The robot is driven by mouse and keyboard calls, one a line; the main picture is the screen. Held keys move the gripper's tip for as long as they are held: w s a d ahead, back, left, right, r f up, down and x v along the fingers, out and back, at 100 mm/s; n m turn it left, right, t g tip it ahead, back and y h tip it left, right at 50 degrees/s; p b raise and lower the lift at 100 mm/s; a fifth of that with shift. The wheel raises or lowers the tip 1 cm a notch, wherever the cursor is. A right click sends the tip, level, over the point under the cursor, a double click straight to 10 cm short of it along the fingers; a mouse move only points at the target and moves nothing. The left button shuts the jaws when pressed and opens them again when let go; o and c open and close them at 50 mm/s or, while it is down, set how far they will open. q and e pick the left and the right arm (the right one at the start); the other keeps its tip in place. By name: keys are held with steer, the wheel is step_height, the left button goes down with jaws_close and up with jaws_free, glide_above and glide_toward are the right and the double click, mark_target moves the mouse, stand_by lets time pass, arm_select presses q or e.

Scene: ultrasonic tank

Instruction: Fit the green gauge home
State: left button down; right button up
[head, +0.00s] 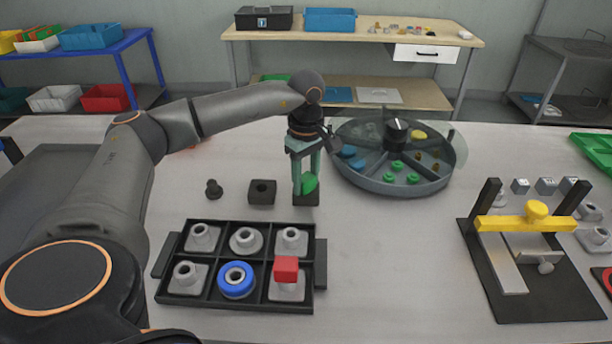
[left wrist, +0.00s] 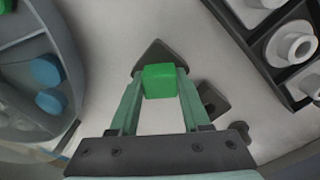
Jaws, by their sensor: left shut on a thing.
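The green gauge (head: 309,184) is between the fingers of my left gripper (head: 306,176), which is shut on it. In the left wrist view the gauge (left wrist: 159,81) shows as a green block between the fingertips. A dark block (head: 305,200) lies right under it on the table. I cannot tell whether the gauge touches that block or sits in it. Next to it on the left stand a dark block with a hole (head: 262,193) and a small dark knob (head: 213,189). My right gripper is not in view.
In front is a black compartment tray (head: 222,307) with grey flanged parts, one with a blue ring (head: 236,279), one with a red block (head: 286,268). A round divided tank (head: 395,185) stands behind right. A yellow-barred fixture (head: 530,222) stands right. The table between is clear.

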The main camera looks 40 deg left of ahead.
arm_select(q)
steer(key=shift+f, duration=0.15)
stand_by(0.8)
steer(key=shift+c, duration=1.4)
jaws_free()
steer(key=shift+s+f, duration=0.1)
step_height(320, 180, up, 13)
